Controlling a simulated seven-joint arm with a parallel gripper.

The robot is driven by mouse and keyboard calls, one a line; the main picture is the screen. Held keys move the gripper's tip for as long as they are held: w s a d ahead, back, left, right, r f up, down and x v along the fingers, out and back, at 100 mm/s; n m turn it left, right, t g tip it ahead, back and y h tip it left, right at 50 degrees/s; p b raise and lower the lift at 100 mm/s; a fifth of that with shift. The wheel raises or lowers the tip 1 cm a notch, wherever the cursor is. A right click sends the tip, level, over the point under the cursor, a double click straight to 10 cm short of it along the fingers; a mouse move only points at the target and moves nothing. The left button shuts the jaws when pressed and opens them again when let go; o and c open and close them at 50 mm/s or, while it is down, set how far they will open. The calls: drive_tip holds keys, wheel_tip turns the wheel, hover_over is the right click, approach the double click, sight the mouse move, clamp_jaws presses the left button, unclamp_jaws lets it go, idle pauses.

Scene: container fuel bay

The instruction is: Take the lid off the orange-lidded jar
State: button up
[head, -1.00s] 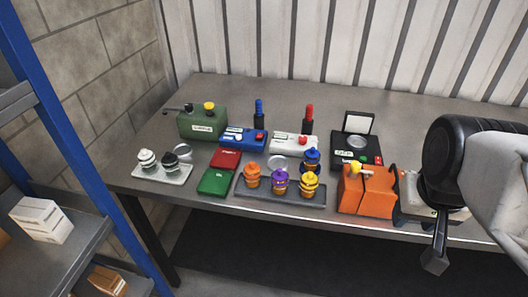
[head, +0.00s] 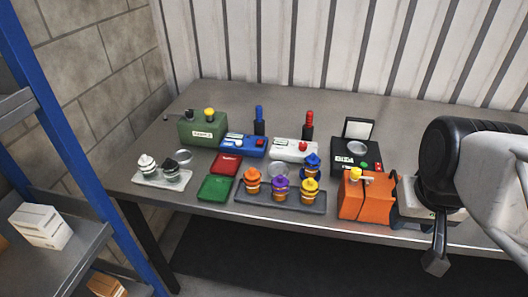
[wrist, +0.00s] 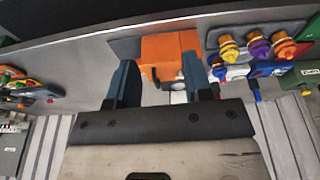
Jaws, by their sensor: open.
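The orange-lidded jar (head: 252,181) stands upright at the left end of a dark grey tray (head: 262,204), with its lid on. It also shows in the wrist view (wrist: 284,43), at upper right. Beside it on the tray are a purple-lidded jar (head: 281,189) and a yellow-lidded jar (head: 310,192). A blue-lidded jar (head: 312,165) stands behind the yellow one. My gripper (wrist: 160,78) is open and holds nothing. Its fingers frame an orange box in the wrist view, well to the right of the jars in the head view.
The orange box (head: 365,197) stands between the jar tray and my arm. Behind the jars are a red block (head: 226,163), a blue box (head: 243,146) and a white box (head: 295,150). A green block (head: 216,188) lies left of the tray. The table's right rear is clear.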

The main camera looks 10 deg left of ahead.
drive_tip(key=w+a+n, duration=0.5)
drive_tip(key=w+a, duration=0.1)
drive_tip(key=w, duration=0.2)
drive_tip(key=n+g, duration=0.3)
drive_tip(key=n, duration=1.3)
hover_over(252, 169)
wheel_tip(252, 169, down, 6)
drive_tip(key=shift+w+f, duration=0.1)
drive_tip(key=shift+f, duration=1.25)
drive_tip(key=shift+f, duration=2.65)
